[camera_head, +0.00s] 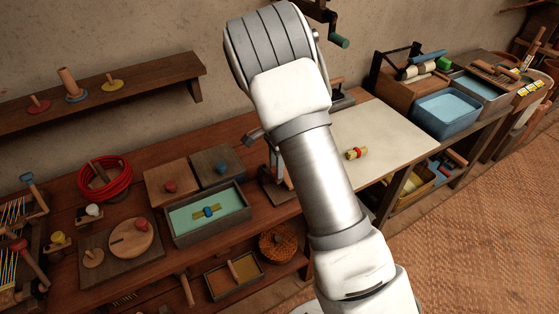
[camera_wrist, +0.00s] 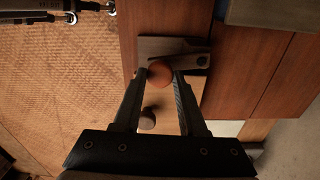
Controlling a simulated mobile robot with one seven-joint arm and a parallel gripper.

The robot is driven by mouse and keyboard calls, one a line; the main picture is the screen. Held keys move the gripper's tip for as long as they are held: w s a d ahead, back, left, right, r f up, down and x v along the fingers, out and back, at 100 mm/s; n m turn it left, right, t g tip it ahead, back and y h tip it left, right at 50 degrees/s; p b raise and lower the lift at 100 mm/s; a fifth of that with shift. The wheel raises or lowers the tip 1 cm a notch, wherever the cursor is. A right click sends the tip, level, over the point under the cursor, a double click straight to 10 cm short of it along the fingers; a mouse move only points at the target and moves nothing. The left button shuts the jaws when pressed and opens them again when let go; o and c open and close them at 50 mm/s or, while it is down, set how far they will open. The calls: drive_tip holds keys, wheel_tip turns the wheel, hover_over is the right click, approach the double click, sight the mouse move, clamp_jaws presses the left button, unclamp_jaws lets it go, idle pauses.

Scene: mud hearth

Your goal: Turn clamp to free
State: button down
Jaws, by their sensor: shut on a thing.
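In the wrist view, my gripper (camera_wrist: 160,78) has its two dark fingers on either side of a round orange-red knob (camera_wrist: 159,73) and is shut on it. The knob sits over a small wooden base with a grey plate (camera_wrist: 182,50) at the edge of the brown bench. I take this to be the clamp, but its lever and jaws cannot be made out. A second, duller round end (camera_wrist: 147,121) shows below, between the fingers. In the head view, my arm hides the gripper and most of this fixture.
In the head view, the bench (camera_head: 150,262) holds a tray of green liquid (camera_head: 209,213), wooden blocks with knobs and a red coil (camera_head: 104,180). Woven matting (camera_head: 480,210) covers the floor.

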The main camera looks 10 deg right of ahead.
drive_tip(key=shift+s+a+m+p, duration=0.25)
drive_tip(key=shift+a+m, duration=0.2)
drive_tip(key=shift+m, duration=0.55)
drive_tip(key=shift+c, duration=2.3)
unclamp_jaws()
drive_tip(key=shift+a, duration=0.1)
drive_tip(key=shift+r, duration=0.1)
wheel_tip(320, 180, up, 17)
drive_tip(key=shift+r, duration=0.15)
drive_tip(key=shift+r, duration=0.1)
